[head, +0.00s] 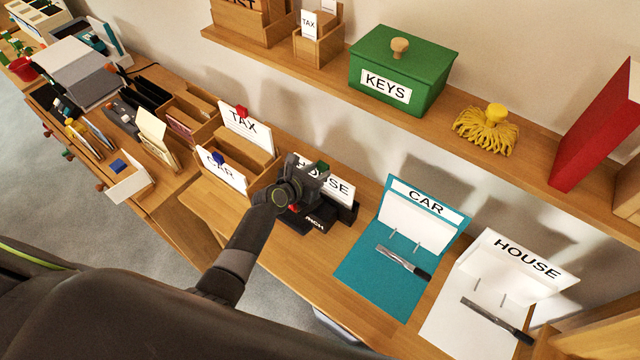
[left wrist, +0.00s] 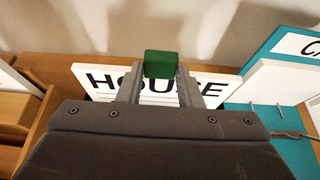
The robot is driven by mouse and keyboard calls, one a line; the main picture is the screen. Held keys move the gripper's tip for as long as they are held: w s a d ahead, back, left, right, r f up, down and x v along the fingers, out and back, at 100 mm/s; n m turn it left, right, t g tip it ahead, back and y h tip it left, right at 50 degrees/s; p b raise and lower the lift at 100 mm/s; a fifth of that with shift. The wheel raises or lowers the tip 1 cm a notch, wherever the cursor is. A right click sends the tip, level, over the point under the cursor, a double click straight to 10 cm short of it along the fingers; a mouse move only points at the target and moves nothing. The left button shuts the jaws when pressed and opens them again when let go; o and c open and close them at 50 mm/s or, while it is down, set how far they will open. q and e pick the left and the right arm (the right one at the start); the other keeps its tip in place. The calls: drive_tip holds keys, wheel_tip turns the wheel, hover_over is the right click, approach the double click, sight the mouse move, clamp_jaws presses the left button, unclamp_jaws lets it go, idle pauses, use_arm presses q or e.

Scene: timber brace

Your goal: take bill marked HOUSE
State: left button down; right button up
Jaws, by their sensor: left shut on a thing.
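The white bill marked HOUSE (head: 341,190) stands upright just right of the wooden rack, partly hidden by my left gripper (head: 316,175). It carries a green block (head: 322,167) at its top. In the left wrist view the gripper (left wrist: 160,78) is shut on this green block (left wrist: 160,64), with the word HOUSE (left wrist: 209,90) partly covered by the fingers. The bill's lower edge is hidden, so I cannot tell whether it touches the rack or desk. The bills marked TAX (head: 243,125) and CAR (head: 222,172) stand in the rack. My right gripper is not in view.
A teal CAR folder (head: 375,265) and a white HOUSE folder (head: 462,310) lie open at right, each with prongs and a metal strip. A black device (head: 306,224) sits below the gripper. The shelf above holds a green KEYS box (head: 425,88) and a yellow brush (head: 487,130).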

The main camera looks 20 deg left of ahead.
use_arm(q)
drive_tip(key=shift+r, duration=0.2)
drive_tip(key=shift+r+p, duration=1.35)
drive_tip(key=shift+p, duration=0.1)
drive_tip(key=shift+r, duration=0.15)
wheel_tip(320, 180, up, 8)
idle(0.6)
idle(0.6)
